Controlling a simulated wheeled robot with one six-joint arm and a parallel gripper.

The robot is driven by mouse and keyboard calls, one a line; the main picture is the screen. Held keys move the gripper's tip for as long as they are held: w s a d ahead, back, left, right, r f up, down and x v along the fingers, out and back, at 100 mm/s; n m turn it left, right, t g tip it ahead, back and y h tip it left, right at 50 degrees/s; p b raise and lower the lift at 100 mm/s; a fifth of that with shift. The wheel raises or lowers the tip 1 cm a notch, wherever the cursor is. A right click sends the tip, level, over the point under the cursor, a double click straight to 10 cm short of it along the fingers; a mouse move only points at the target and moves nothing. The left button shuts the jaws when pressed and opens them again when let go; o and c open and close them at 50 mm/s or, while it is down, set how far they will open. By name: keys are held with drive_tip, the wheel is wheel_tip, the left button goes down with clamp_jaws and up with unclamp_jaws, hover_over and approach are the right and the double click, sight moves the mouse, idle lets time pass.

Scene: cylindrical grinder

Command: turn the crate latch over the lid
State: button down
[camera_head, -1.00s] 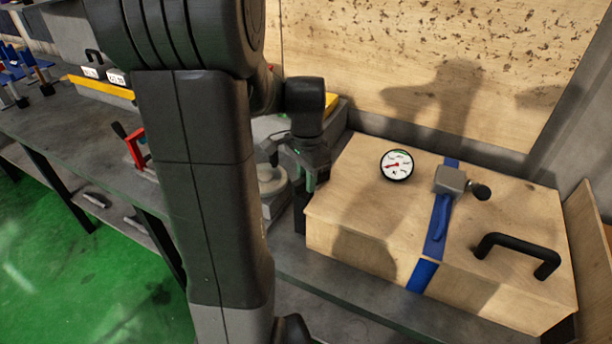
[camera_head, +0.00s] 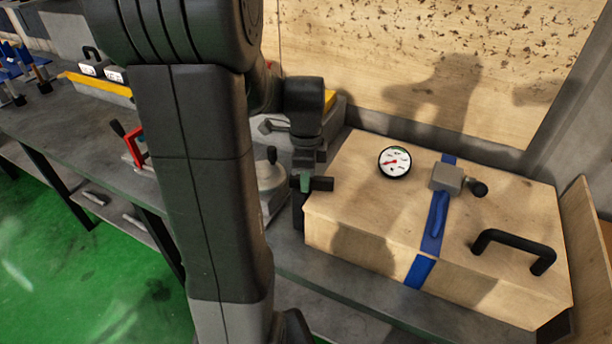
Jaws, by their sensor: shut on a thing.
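The wooden crate (camera_head: 350,225) stands on the bench at right with its flat lid (camera_head: 400,205) on. A dark upright post (camera_head: 298,212), which looks like part of the latch, stands against its left side. My gripper (camera_head: 308,182) is at the top of this post, pointing down, at the lid's left edge. It is shut on the latch, which it mostly hides. A short dark bar there points right and reaches the lid edge in the picture. I cannot tell clearly whether this bar is latch or finger, or whether it touches the lid.
On the lid are a dial gauge (camera_head: 394,162), a grey block with a black knob (camera_head: 447,178), a blue strap (camera_head: 434,225) and a black handle (camera_head: 515,248). A grey rounded fixture (camera_head: 270,178) stands close left of my gripper. A wooden board rises behind.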

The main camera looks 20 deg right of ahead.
drive_tip(key=shift+m, duration=0.3)
drive_tip(key=c, duration=1.3)
unclamp_jaws()
wheel_tip(320, 180, up, 14)
drive_tip(key=shift+f, duration=0.1)
wheel_tip(320, 180, down, 14)
drive_tip(key=shift+r, duration=0.1)
idle(0.4)
